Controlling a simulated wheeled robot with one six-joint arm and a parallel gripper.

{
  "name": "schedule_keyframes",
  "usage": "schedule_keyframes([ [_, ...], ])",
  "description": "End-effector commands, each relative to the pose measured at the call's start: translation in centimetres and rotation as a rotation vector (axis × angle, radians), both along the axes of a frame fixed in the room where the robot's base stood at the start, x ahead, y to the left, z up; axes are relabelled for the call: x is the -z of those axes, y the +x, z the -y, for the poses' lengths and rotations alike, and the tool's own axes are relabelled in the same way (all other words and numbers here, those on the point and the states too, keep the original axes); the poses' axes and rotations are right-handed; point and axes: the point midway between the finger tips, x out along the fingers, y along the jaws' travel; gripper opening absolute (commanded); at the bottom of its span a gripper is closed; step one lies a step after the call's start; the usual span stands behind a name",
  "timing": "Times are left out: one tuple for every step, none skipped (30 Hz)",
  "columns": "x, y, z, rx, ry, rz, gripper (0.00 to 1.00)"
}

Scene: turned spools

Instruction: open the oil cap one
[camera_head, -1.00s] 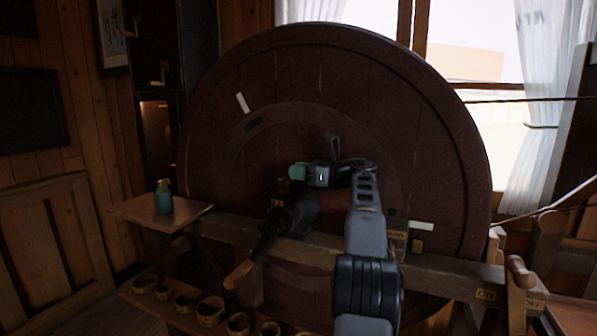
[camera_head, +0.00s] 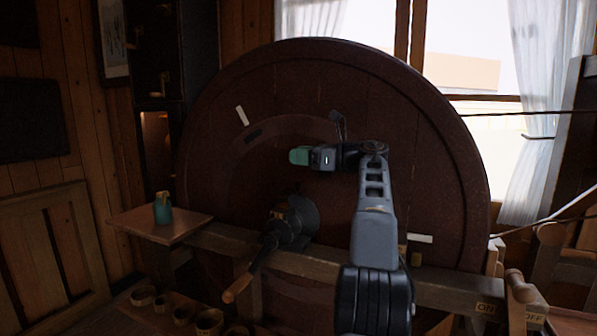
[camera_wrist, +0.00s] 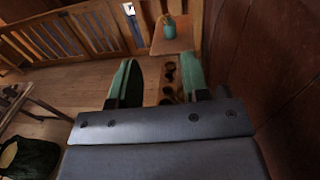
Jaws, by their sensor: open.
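My gripper (camera_head: 299,156), with green fingers, is in front of the big dark wheel, above its hub, pointing left. In the wrist view its two fingers (camera_wrist: 157,82) are spread apart with nothing held between them. A dark metal hub piece (camera_head: 289,222) with a crank and wooden handle (camera_head: 238,288) sits below the gripper. A teal bottle with a yellowish top (camera_head: 163,208) stands upright on a small wooden shelf, left of and apart from the gripper. It also shows in the wrist view (camera_wrist: 170,32), beyond the fingers. I cannot make out which part is the oil cap.
The large wheel (camera_head: 400,130) fills the middle. The wooden shelf (camera_head: 130,222) juts out at its left. A wooden beam (camera_head: 340,272) crosses in front of it, with ON and OFF marks at right. Several round wooden cups (camera_head: 208,321) stand low in front. Open floor (camera_wrist: 60,75) shows in the wrist view.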

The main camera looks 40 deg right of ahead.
Motion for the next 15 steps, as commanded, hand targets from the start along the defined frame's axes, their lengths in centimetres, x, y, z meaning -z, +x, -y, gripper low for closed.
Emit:
schedule_keyframes([
  [-0.5,-1.0,-0.5,0.002,-0.003,0.002,0.43],
  [-0.6,-1.6,-0.9,0.002,-0.003,0.002,0.43],
  [-1.0,-2.3,-1.4,0.002,-0.002,0.002,0.43],
  [-1.3,-2.8,-1.6,0.002,-0.002,0.002,0.43],
  [-1.6,-3.3,-1.9,0.002,-0.002,0.002,0.43],
  [-1.8,-3.9,-2.3,0.002,-0.002,0.0,0.43],
  [-2.1,-4.4,-2.6,0.002,-0.003,0.001,0.43],
  [-2.4,-4.8,-2.8,0.002,-0.002,0.002,0.43],
  [-2.6,-5.3,-3.1,0.002,-0.002,0.001,0.43],
  [-2.8,-5.6,-3.3,0.002,-0.001,0.001,0.43],
  [-3.0,-5.9,-3.5,0.001,0.0,0.0,0.43],
  [-3.2,-6.3,-3.7,0.001,-0.001,0.001,0.43],
  [-3.4,-6.6,-3.8,0.001,-0.002,0.001,0.43],
  [-3.5,-6.8,-4.0,0.001,-0.001,0.001,0.43],
  [-3.6,-7.1,-4.1,0.001,0.001,0.001,0.43],
])
